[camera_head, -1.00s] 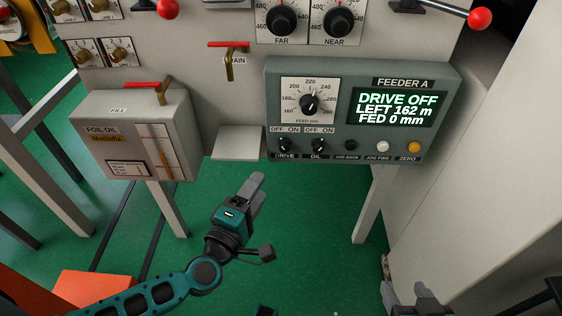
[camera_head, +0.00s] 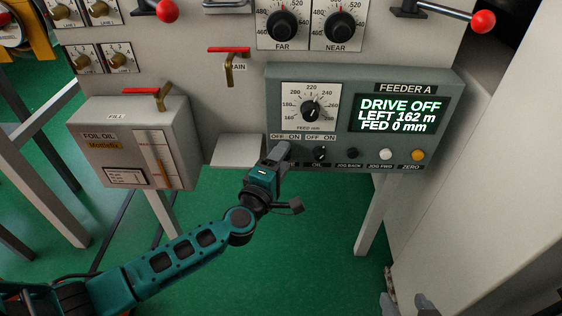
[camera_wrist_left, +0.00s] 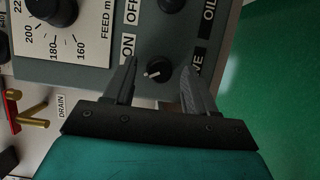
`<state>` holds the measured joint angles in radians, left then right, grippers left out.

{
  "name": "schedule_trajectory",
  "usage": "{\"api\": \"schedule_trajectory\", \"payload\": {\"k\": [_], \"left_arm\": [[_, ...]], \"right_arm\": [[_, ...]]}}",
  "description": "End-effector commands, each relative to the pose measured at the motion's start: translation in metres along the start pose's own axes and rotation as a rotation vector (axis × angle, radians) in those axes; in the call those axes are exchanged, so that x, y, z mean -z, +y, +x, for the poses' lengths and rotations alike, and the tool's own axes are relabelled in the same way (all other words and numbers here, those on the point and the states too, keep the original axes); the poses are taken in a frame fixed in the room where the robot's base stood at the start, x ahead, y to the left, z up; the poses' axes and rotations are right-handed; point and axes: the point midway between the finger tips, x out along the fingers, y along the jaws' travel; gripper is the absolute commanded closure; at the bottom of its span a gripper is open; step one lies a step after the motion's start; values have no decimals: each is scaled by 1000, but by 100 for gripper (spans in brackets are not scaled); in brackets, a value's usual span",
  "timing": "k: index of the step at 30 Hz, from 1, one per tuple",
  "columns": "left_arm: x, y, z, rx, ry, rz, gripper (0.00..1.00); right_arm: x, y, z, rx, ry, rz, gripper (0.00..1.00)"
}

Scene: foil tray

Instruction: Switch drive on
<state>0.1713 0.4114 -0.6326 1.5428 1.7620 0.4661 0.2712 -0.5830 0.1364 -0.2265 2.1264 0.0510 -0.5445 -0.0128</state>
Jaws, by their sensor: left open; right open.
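The feeder panel (camera_head: 455,118) is a grey-green box whose screen (camera_head: 398,113) reads DRIVE OFF, LEFT 162 m, FED 0 mm. My left gripper (camera_head: 281,152) is at the panel's lower left, in front of the DRIVE switch, which it hides in the head view. In the left wrist view the DRIVE switch (camera_wrist_left: 158,70) is a black knob with a white mark. It sits between the two open fingers of the left gripper (camera_wrist_left: 160,85); contact cannot be told. My right gripper (camera_head: 390,303) is partly seen at the bottom edge, open, far below the panel.
The OIL switch (camera_head: 320,153) is just right of my left gripper, followed by the JOG BACK button (camera_head: 352,153), JOG FWD button (camera_head: 386,154) and ZERO button (camera_head: 418,155). The feed dial (camera_head: 310,108) is above. A foil oil box (camera_head: 112,152) stands at left.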

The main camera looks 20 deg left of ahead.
Motion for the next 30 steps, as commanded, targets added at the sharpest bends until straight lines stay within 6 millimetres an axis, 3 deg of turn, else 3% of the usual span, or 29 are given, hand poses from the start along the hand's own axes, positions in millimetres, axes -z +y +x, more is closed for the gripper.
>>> {"api": "schedule_trajectory", "payload": {"k": [5, 22, 30], "left_arm": [[0, 0, 0, 0, 0, 0, 44], [0, 0, 0, 0, 0, -1, 99], [0, 3, 0, 10, 1, 20, 99]], "right_arm": [[1, 0, 0, 1, 3, -1, 40], [-3, 1, 2, 0, -6, -7, 40], [5, 2, -4, -2, -1, -8, 40]]}}
